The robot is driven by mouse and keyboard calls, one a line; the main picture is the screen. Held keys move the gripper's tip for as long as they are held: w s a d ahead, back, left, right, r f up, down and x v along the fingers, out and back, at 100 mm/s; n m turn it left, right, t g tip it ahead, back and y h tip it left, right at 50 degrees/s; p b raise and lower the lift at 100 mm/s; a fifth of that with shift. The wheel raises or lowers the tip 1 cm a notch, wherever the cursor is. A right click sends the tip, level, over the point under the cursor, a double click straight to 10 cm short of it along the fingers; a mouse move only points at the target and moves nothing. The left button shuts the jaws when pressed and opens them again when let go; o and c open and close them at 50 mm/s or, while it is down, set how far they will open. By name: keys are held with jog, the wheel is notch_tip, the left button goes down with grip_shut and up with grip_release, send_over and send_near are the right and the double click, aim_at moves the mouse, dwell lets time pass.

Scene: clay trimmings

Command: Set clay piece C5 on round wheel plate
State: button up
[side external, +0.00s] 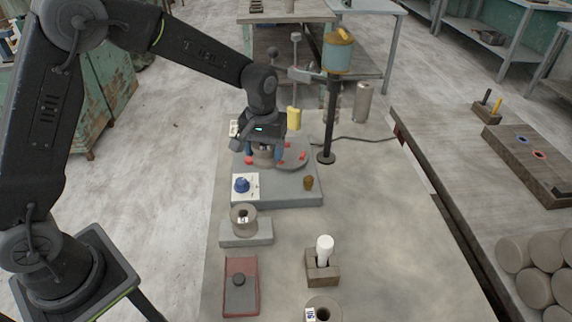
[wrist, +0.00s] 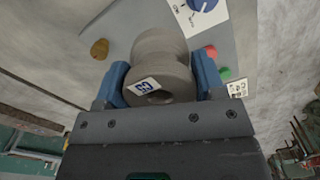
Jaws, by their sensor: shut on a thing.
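My gripper (side external: 264,152) is shut on a grey-brown, spool-shaped clay piece (wrist: 160,80) with a hole in its end. A white label with a dark marking sits on the piece; I cannot read it surely. The blue fingers (wrist: 163,85) press its two sides in the wrist view. In the side view the held clay piece (side external: 262,157) is partly hidden by my gripper. I cannot tell whether the piece touches the plate.
The wheel base (side external: 290,193) has a blue knob (side external: 242,185) and a brown lump (side external: 308,183). Another labelled clay piece (side external: 243,219) stands on a grey block in front. A dark post (side external: 331,115) carrying a bucket (side external: 338,54) rises behind the plate.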

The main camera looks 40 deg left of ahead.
jog(key=w+a+r, duration=0.2)
jog(key=w+a, duration=0.1)
jog(key=a, duration=0.3)
jog(key=w+a+r, duration=0.3)
jog(key=a, duration=0.3)
send_over(289, 155)
notch_tip(289, 155, down, 7)
jog(key=shift+a+f, duration=0.1)
jog(key=shift+f, duration=2)
jog(key=shift+f, duration=0.15)
jog(key=o, duration=1.1)
